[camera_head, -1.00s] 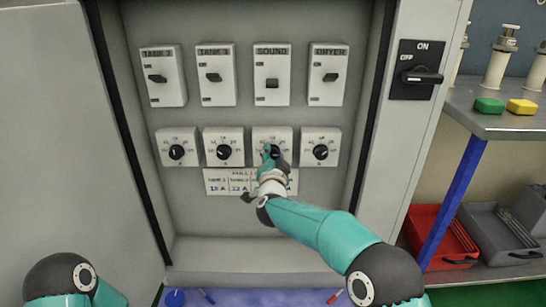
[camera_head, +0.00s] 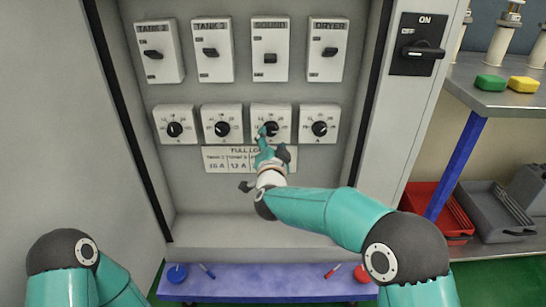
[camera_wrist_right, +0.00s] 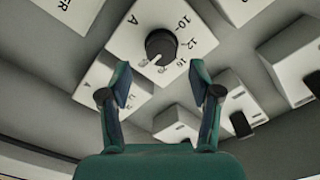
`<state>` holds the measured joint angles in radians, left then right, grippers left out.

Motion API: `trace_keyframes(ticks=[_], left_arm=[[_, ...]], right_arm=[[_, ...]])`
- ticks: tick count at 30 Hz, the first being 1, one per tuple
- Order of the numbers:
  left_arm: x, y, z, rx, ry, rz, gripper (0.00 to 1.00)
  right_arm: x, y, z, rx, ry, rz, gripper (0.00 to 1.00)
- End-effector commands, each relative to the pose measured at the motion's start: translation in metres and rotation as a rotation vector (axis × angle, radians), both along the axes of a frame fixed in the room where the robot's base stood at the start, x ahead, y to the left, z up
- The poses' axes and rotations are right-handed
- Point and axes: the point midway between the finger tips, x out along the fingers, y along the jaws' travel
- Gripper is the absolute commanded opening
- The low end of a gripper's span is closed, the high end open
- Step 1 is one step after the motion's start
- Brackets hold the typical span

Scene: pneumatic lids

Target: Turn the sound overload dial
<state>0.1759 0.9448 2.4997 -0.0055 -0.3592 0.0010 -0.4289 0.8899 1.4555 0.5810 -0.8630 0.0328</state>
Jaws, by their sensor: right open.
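The sound overload dial (camera_head: 271,129) is a black knob on a white plate, third from the left in the lower row, under the switch marked SOUND (camera_head: 270,59). My right gripper (camera_head: 271,145) is just below and in front of it, partly covering its plate. In the right wrist view, a black dial (camera_wrist_right: 161,45) with printed numbers lies beyond and between the fingertips of my right gripper (camera_wrist_right: 161,85). The gripper is open and empty, apart from that knob. My left gripper is out of view; only part of that arm shows at lower left.
Other dials (camera_head: 222,128) and lever switches (camera_head: 211,52) sit close around. A label (camera_head: 226,160) is below, partly hidden by my right arm. A main switch (camera_head: 418,46) is on the cabinet's right side. A blue table (camera_head: 255,284) is below.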

Motion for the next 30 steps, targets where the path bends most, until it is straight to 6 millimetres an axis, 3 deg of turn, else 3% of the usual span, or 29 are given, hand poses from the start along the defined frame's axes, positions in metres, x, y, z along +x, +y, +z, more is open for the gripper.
trace_keyframes(ticks=[6, 13, 26, 30], left_arm=[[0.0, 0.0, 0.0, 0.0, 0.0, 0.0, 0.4], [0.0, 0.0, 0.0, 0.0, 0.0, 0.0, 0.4], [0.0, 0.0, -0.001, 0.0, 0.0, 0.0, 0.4], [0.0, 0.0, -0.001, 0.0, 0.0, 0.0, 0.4]], right_arm=[[-0.04, 0.0, 0.0, -0.001, 0.001, 0.002, 0.63], [-0.066, 0.0, -0.001, 0.001, 0.001, 0.001, 0.63], [-0.071, -0.001, -0.001, 0.001, 0.0, -0.001, 0.63], [-0.066, -0.017, -0.008, 0.0, 0.011, -0.027, 0.63]])
